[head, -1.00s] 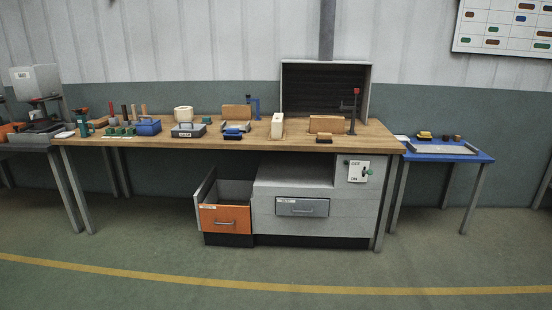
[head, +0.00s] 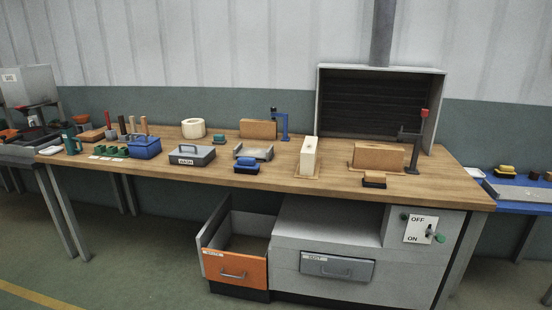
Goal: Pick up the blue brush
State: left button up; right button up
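The blue brush (head: 247,165), a blue block with a dark underside, lies on the wooden workbench (head: 225,178) near its front edge. It sits just in front of a grey metal tray (head: 256,151) and left of an upright cream block (head: 308,158). Neither of my grippers shows in the head view.
An orange-brown brush (head: 374,180) lies to the right, before a brick (head: 379,156) and a red-topped stand (head: 416,145). A grey case (head: 191,155) and blue toolbox (head: 144,147) stand left. An orange drawer (head: 235,268) stands open below. Floor shows at front left.

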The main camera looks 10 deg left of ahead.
aim_at(244, 166)
jog(key=i, duration=0.85)
jog(key=i+u, duration=0.1)
jog(key=i, duration=0.75)
